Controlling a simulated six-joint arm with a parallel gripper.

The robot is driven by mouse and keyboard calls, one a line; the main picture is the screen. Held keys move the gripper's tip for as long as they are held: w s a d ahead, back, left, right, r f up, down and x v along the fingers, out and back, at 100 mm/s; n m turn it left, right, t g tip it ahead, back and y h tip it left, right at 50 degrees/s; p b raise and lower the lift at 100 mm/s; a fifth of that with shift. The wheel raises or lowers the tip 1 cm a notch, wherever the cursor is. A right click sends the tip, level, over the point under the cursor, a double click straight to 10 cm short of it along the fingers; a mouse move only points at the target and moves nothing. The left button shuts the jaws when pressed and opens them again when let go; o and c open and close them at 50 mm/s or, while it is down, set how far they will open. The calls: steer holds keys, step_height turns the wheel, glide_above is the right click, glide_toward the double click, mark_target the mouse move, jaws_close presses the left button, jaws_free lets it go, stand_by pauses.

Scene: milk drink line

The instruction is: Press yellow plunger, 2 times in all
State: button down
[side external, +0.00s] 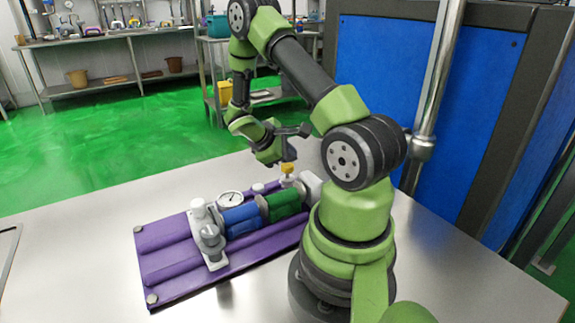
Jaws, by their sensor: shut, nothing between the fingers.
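The yellow plunger (287,168) is a small yellow cap on top of a white fitting at the far right end of the device on the purple base. My gripper (285,158) points down just above the plunger and is shut with nothing held. Its fingertips are very close to the plunger's top; I cannot tell whether they touch it. The white fitting under the plunger is partly visible.
The purple base (165,262) lies on the steel table (80,225). It carries a blue cylinder (240,220), a green cylinder (284,204), a round gauge (230,198) and a grey knob (211,240). A blue panel (400,75) and metal post (437,80) stand at the back right.

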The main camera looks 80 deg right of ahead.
mark_target(288, 166)
steer(key=shift+f, duration=1.05)
stand_by(0.7)
steer(key=shift+r, duration=1.5)
steer(key=shift+r, duration=2.55)
step_height(288, 166, up, 4)
steer(key=shift+f, duration=0.15)
stand_by(0.3)
